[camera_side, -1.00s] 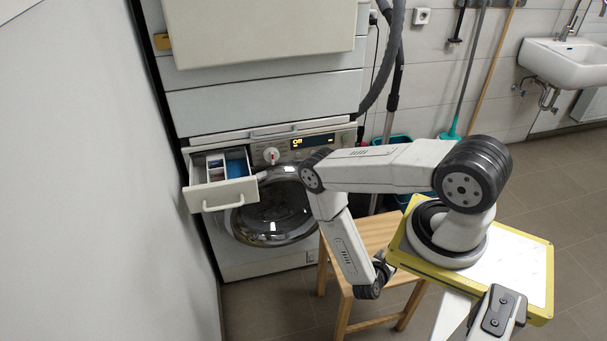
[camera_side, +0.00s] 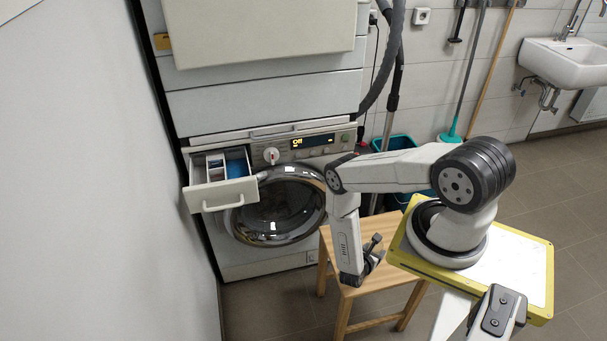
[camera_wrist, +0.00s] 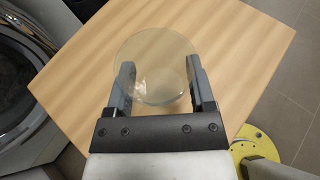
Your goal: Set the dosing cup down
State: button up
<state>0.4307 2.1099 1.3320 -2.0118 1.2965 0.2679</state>
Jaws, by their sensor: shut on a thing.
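The dosing cup (camera_wrist: 155,62) is clear and round, and it sits between the two fingers of my gripper (camera_wrist: 160,85) in the wrist view. My gripper is shut on it. Behind the cup is the wooden top of the stool (camera_wrist: 80,70). I cannot tell from this view whether the cup touches the wood. In the side view my gripper (camera_side: 372,256) is over the stool (camera_side: 395,283), near its left part. The cup cannot be made out there.
The washing machine (camera_side: 270,245) stands left of the stool, with its detergent drawer (camera_side: 222,194) pulled out and its round door shut. A yellow-edged platform (camera_side: 530,262) is at the right. Most of the stool top around my gripper looks bare.

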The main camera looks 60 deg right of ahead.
jog(key=shift+f, duration=0.1)
jog(key=shift+w+d+f, duration=0.25)
jog(key=shift+w+f, duration=0.05)
jog(key=shift+f, duration=1.6)
jog(key=shift+f, duration=0.1)
jog(key=o, duration=1.2)
jog(key=shift+o, duration=0.2)
jog(key=shift+a+r, duration=0.1)
jog(key=shift+r, duration=0.1)
jog(key=shift+v, duration=5.85)
